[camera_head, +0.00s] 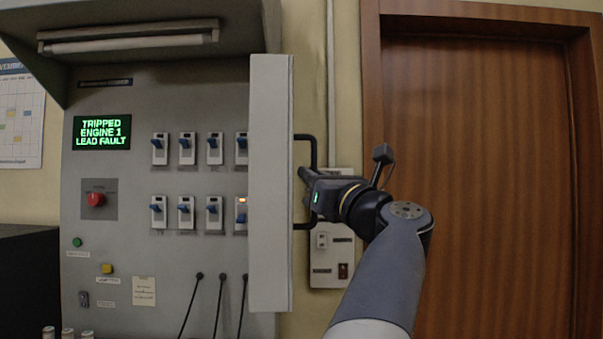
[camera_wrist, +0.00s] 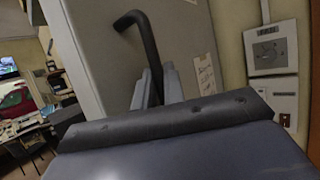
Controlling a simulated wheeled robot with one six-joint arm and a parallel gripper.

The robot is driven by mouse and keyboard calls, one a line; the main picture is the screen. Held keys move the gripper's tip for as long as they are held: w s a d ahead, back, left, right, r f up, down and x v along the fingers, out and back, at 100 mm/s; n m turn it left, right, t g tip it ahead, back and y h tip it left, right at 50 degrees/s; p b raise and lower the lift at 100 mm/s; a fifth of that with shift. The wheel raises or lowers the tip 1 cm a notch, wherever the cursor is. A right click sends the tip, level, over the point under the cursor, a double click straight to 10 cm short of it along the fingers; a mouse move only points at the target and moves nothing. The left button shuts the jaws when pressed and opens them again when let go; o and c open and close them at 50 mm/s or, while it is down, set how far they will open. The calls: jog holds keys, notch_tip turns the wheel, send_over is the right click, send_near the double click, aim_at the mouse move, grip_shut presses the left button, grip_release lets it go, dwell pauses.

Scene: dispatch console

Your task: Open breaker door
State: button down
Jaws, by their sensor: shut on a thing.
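The breaker door (camera_head: 270,185) is a light grey panel seen nearly edge-on in the head view, standing out from the breaker console (camera_head: 140,185). It has a black bar handle (camera_head: 312,152) on its right side. My gripper (camera_head: 304,174) is at the handle's upright part. In the wrist view, my gripper (camera_wrist: 157,84) has its two grey fingers on either side of the black handle (camera_wrist: 148,48), shut on it. The grey door face (camera_wrist: 185,30) fills the area behind. The handle's lower part is hidden behind my gripper in the wrist view.
Several breaker switches (camera_head: 186,149) and a lit green display (camera_head: 102,132) show on the console. A wooden door (camera_head: 475,180) stands to the right. A wall switch plate (camera_head: 332,255) is behind my gripper. A canopy (camera_head: 130,40) overhangs the console.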

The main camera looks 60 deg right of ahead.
jog(key=c, duration=1.8)
grip_release()
jog(key=b+v, duration=0.1)
jog(key=v, duration=1)
jog(key=p+x, duration=0.1)
jog(key=x, duration=1)
jog(key=shift+w+a, duration=0.1)
jog(key=shift+f, duration=0.1)
